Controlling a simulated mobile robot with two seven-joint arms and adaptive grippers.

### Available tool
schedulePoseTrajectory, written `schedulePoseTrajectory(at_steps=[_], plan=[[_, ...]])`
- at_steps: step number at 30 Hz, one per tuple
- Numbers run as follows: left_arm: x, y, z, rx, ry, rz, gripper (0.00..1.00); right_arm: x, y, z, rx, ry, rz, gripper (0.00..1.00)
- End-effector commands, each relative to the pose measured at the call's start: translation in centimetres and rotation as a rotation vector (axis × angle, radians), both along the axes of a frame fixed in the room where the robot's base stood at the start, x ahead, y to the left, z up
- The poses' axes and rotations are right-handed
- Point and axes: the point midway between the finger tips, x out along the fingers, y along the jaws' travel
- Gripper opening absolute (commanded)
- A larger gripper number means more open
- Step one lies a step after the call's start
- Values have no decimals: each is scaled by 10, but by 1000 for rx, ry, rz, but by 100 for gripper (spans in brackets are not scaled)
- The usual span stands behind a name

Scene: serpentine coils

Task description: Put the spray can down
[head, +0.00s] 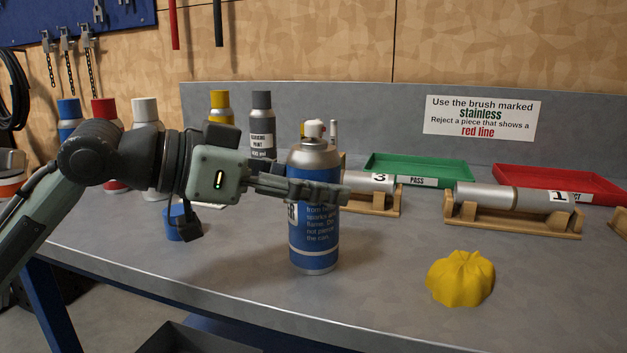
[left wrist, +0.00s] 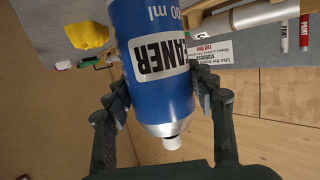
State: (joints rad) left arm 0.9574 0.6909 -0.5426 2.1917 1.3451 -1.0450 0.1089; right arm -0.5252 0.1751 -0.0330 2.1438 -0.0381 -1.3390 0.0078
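The blue spray can (head: 314,238), with a silver shoulder and white nozzle, stands upright over the grey bench in the head view. My left gripper (head: 318,192) reaches in from the left with its fingers around the can's upper body. In the left wrist view the can (left wrist: 150,50) shows upside down, its "CLEANER" label partly visible. Both fingers of the left gripper (left wrist: 163,88) press against its sides there. I cannot tell whether the can's base touches the bench. My right gripper is in neither view.
A yellow crumpled cloth (head: 461,278) lies right of the can. Metal tubes (head: 487,196) rest on wooden cradles (head: 512,220) behind it, with a green tray (head: 417,168) and red tray (head: 570,182) further back. Several cans stand at the back left.

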Motion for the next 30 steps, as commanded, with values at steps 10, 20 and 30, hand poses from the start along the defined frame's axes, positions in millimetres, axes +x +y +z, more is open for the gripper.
schedulePoseTrajectory(at_steps=[10,20,30], plan=[[0,0,1,0,0,0,75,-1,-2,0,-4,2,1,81],[-8,20,9,1,-1,5,75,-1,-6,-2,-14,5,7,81],[-40,80,29,2,0,4,75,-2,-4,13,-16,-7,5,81]])
